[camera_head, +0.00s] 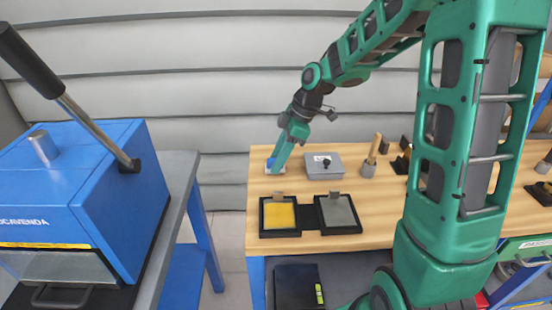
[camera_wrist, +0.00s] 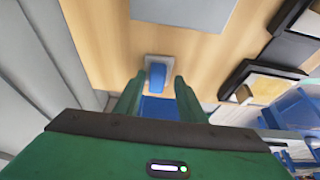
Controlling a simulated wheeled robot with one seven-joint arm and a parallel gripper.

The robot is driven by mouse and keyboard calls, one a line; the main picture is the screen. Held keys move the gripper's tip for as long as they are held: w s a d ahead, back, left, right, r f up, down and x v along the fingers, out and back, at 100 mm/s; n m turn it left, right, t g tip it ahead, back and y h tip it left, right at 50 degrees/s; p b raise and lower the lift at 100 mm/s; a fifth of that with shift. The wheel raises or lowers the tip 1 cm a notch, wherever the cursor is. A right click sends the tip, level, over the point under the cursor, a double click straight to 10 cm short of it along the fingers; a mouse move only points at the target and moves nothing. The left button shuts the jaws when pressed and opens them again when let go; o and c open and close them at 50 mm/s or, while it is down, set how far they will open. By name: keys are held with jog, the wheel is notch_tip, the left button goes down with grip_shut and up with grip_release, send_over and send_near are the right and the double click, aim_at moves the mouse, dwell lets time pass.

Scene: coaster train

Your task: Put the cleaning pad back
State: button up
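A small pad with a blue handle and a pale grey base, which looks like the cleaning pad (camera_wrist: 156,78), lies on the wooden workbench (camera_head: 375,225). It also shows at the bench's left end in the head view (camera_head: 270,163), partly hidden by my gripper. My gripper (camera_head: 274,168) points down at it from above. In the wrist view my gripper (camera_wrist: 154,84) is open, with one finger on each side of the blue handle. I cannot tell whether the fingers touch it.
A grey lidded box (camera_head: 324,165) stands right of the pad. Two black trays, one yellow inside (camera_head: 279,216) and one grey inside (camera_head: 338,211), lie at the front edge. A brush in a holder (camera_head: 370,165) stands farther right. A blue machine (camera_head: 100,180) stands left, across a gap.

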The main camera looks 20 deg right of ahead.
jog(key=v, duration=1.2)
jog(key=s+d+f+m+h, duration=0.1)
jog(key=s+d+f+m, duration=0.1)
jog(key=s+d+m, duration=0.2)
jog(key=s+d+f+m+g+h, duration=0.1)
jog(key=s+d+m, duration=0.3)
jog(key=s+m, duration=0.6)
jog(key=s+d+f+m+h, duration=0.2)
jog(key=s+m, duration=0.4)
jog(key=s, duration=1)
jog(key=shift+d+f+m+g, duration=0.2)
jog(key=shift+d+f, duration=0.1)
jog(key=shift+d, duration=0.2)
jog(key=shift+d+f+m+g, duration=0.1)
jog(key=shift+d+f+m, duration=0.15)
jog(key=shift+d, duration=0.25)
jog(key=shift+w, duration=0.1)
jog(key=shift+w+f, duration=0.35)
jog(key=shift+w, duration=0.4)
jog(key=shift+s, duration=0.15)
